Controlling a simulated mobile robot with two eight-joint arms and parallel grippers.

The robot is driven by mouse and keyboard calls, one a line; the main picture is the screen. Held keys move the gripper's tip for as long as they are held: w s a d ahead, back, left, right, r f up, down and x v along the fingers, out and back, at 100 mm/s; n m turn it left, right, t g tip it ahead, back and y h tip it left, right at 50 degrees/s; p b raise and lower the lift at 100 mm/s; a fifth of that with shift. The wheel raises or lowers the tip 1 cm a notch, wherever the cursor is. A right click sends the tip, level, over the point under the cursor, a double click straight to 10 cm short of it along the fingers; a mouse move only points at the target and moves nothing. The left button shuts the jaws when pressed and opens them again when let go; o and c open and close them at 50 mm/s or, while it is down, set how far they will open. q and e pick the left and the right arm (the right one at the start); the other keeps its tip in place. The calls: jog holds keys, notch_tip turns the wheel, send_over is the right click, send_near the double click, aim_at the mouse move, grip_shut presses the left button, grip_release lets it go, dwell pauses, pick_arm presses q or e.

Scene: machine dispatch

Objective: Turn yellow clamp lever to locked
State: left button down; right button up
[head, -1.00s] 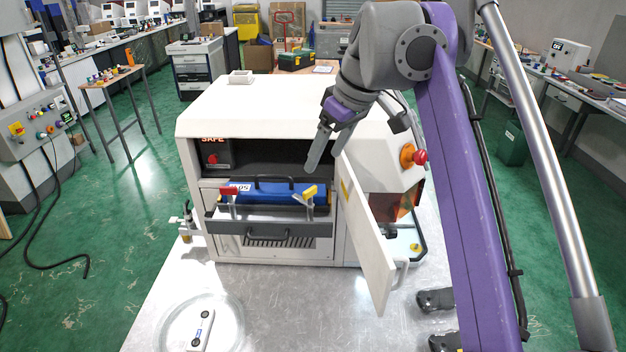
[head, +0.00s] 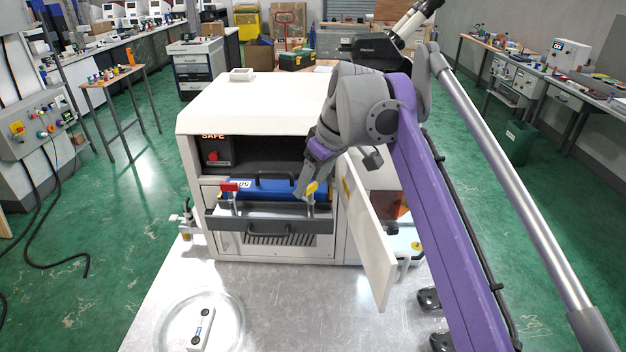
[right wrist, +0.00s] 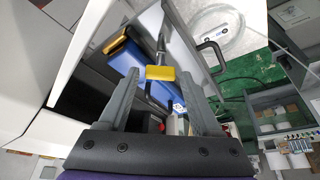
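The yellow clamp lever (head: 311,188) is at the right end of the blue fixture (head: 268,187) on the pulled-out drawer of the white machine. Its yellow handle points up. In the right wrist view the yellow handle (right wrist: 160,73) lies between my finger lines, with gaps on both sides. My right gripper (head: 303,188) is close beside the yellow lever, pointing down. Its fingers (right wrist: 158,100) are open and hold nothing. A red-handled clamp (head: 229,188) stands at the fixture's left end. My left gripper is not in view.
The machine's open door (head: 368,235) swings out right of the drawer, close to my right arm. The machine's roof edge (head: 250,128) hangs above the drawer.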

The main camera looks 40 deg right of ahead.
grip_shut()
jog(key=m+h, duration=0.1)
jog(key=m, duration=0.3)
jog(key=shift+a+m+h+p, duration=0.2)
jog(key=shift+m+h+p, duration=0.1)
jog(key=shift+h, duration=0.1)
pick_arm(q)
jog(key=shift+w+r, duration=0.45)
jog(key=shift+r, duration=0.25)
pick_arm(e)
jog(key=m+h, duration=0.1)
jog(key=m, duration=0.4)
jog(key=shift+g+h, duration=0.4)
jog(key=shift+m, duration=0.3)
jog(key=shift+o, duration=1.4)
grip_release()
